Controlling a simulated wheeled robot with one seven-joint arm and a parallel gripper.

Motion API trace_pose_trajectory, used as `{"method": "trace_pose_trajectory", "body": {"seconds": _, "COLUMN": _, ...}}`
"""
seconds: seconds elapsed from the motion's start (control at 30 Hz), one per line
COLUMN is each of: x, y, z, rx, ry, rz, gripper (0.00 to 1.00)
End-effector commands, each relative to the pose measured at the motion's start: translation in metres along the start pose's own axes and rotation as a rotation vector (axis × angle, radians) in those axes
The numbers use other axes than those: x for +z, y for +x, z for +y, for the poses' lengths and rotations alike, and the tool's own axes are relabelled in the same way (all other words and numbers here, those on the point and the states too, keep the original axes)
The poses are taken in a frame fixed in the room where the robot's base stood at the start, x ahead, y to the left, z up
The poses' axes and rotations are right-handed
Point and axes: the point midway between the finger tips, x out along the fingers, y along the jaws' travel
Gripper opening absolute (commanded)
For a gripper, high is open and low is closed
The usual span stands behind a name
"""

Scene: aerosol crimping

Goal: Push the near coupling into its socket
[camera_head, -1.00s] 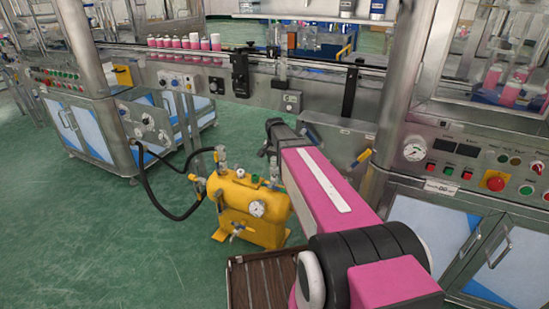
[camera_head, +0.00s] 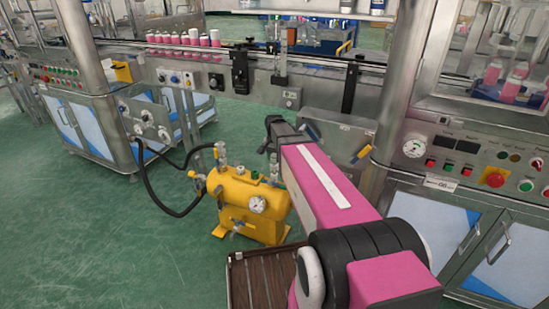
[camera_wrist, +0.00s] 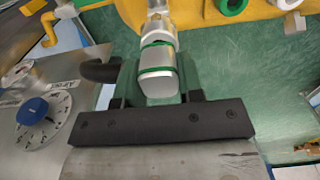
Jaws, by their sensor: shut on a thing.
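My gripper (camera_head: 269,146) is at the end of my pink arm, by the top right of the yellow tank (camera_head: 240,212). In the wrist view, my gripper (camera_wrist: 157,92) is shut on a metal coupling (camera_wrist: 158,76) with a green ring and a pale, rounded end. The coupling reaches up toward the yellow tank body (camera_wrist: 205,12), in line with a silver fitting (camera_wrist: 157,22). I cannot tell how far the coupling sits in its socket. In the head view my gripper hides the coupling.
Black hoses (camera_head: 170,207) loop from the left cabinet to the tank. A gauge (camera_head: 258,205) and valves sit on the tank. A conveyor with pink cans (camera_head: 183,39) runs behind. A control panel (camera_head: 470,165) stands at right. Open green floor (camera_head: 100,250) lies at left.

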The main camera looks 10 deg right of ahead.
Motion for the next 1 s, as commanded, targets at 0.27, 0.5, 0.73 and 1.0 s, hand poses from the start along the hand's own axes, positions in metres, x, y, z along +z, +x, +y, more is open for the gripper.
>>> {"method": "trace_pose_trajectory", "body": {"seconds": 0.27, "x": 0.0000, "y": -0.0001, "z": 0.0000, "rx": 0.000, "ry": 0.000, "rz": 0.000, "gripper": 0.04}}
{"method": "trace_pose_trajectory", "body": {"seconds": 0.5, "x": 0.0000, "y": 0.0002, "z": 0.0000, "rx": 0.000, "ry": 0.000, "rz": 0.000, "gripper": 0.04}}
{"method": "trace_pose_trajectory", "body": {"seconds": 0.73, "x": -0.0001, "y": 0.0033, "z": 0.0000, "rx": 0.000, "ry": 0.000, "rz": 0.000, "gripper": 0.04}}
{"method": "trace_pose_trajectory", "body": {"seconds": 1.0, "x": 0.0000, "y": 0.0081, "z": 0.0000, "rx": 0.000, "ry": 0.000, "rz": 0.000, "gripper": 0.04}}
